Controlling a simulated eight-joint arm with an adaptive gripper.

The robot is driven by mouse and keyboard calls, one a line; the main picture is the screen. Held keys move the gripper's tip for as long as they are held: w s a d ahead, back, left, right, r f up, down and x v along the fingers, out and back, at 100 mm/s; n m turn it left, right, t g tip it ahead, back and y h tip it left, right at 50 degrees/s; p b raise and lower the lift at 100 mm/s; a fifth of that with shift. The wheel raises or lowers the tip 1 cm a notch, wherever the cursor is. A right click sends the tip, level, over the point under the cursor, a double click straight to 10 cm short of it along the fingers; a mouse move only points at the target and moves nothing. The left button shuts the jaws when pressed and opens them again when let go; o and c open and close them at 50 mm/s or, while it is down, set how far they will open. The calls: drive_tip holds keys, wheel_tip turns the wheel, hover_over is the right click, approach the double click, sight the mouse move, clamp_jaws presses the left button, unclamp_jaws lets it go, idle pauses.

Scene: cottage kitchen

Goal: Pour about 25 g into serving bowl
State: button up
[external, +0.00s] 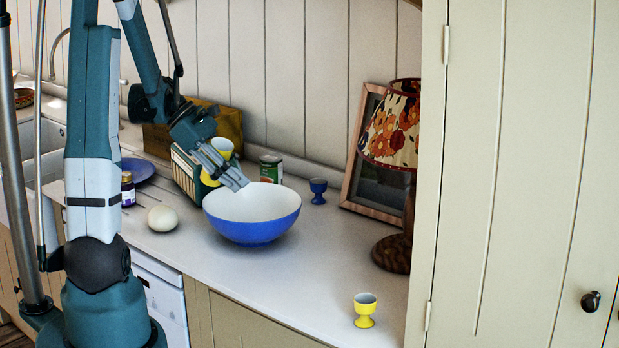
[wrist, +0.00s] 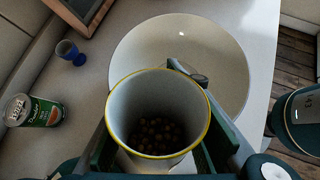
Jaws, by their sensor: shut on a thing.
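The serving bowl (external: 250,232) is blue outside and white inside, and it stands on the counter. In the wrist view its white inside (wrist: 200,45) looks bare where it shows; the cup hides its near part. The cup (external: 222,146) is partly hidden by my fingers there. Small round brown pieces (wrist: 155,135) lie in the bottom of the cup. My gripper's fingers (wrist: 160,128) stand either side of it in the wrist view.
A blue egg cup (external: 318,190), a green can (external: 271,168) and a picture frame (external: 365,195) stand behind or right of the bowl. A lamp (external: 392,135) and a yellow egg cup (external: 365,310) stand right.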

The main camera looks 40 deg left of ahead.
drive_tip(key=f+y+p, duration=0.1)
drive_tip(key=y, duration=0.1)
drive_tip(key=a+f+y+p, duration=0.1)
drive_tip(key=y+p, duration=0.1)
drive_tip(key=y, duration=0.1)
drive_tip(key=f+m+g+y+p, duration=0.1)
drive_tip(key=y+p, duration=0.1)
drive_tip(key=shift+s+a, duration=0.1)
drive_tip(key=shift+a, duration=0.15)
drive_tip(key=y, duration=0.1)
drive_tip(key=r+y+p, duration=0.1)
drive_tip(key=y, duration=0.1)
drive_tip(key=r+y, duration=0.1)
drive_tip(key=shift+a+r+g+y, duration=0.25)
drive_tip(key=shift+a+g+y, duration=0.05)
drive_tip(key=shift+y, duration=0.1)
idle(0.6)
drive_tip(key=shift+s+a+f+m+y+b, duration=0.1)
drive_tip(key=shift+a+f+m+y+b, duration=0.15)
drive_tip(key=shift+y+b, duration=0.2)
idle(0.9)
drive_tip(key=shift+a+r+y+b, duration=0.15)
drive_tip(key=shift+r+y+b, duration=0.4)
drive_tip(key=shift+y, duration=0.3)
idle(1.7)
